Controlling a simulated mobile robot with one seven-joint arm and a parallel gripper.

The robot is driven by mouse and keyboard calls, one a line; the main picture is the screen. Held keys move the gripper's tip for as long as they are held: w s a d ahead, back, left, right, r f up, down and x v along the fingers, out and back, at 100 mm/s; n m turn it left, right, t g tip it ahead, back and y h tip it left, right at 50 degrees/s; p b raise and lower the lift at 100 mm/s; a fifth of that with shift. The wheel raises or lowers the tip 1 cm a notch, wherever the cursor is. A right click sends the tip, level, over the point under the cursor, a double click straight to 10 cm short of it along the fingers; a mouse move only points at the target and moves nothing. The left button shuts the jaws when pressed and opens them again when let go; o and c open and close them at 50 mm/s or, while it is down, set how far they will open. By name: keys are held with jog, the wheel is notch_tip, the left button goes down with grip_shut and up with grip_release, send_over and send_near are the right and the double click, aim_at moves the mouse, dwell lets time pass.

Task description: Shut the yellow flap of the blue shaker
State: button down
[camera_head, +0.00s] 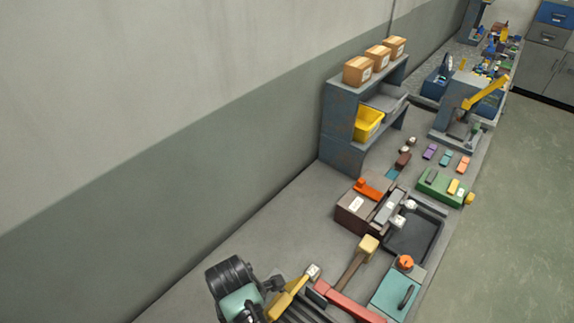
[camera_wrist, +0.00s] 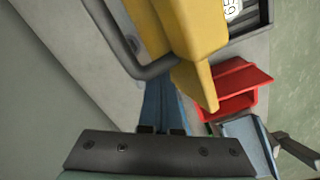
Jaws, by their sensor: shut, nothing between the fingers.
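A yellow piece, which looks like the flap (camera_wrist: 195,35), fills the upper middle of the wrist view. Its narrow end points down and right. Blue surface that looks like the shaker (camera_wrist: 163,102) shows below it, mostly hidden. A dark bent bar (camera_wrist: 135,60) crosses in front of the yellow. My gripper (camera_wrist: 161,130) is shut and empty, with its short fingers just below the blue surface. I cannot tell whether they touch it. In the head view the yellow piece (camera_head: 287,297) slants up beside my gripper (camera_head: 270,300) at the bottom edge.
A red part (camera_wrist: 235,85) and a blue-grey part (camera_wrist: 248,138) lie close on the right in the wrist view. A teal box (camera_head: 397,292), black tray (camera_head: 415,235) and brown box (camera_head: 355,210) stand on the bench. A wall runs along the left. A blue-grey machine with a yellow arm (camera_head: 485,93) stands farther back.

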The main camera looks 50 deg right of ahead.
jog(key=shift+s, duration=0.8)
notch_tip(320, 180, up, 10)
jog(key=p, duration=0.1)
dwell(1.1)
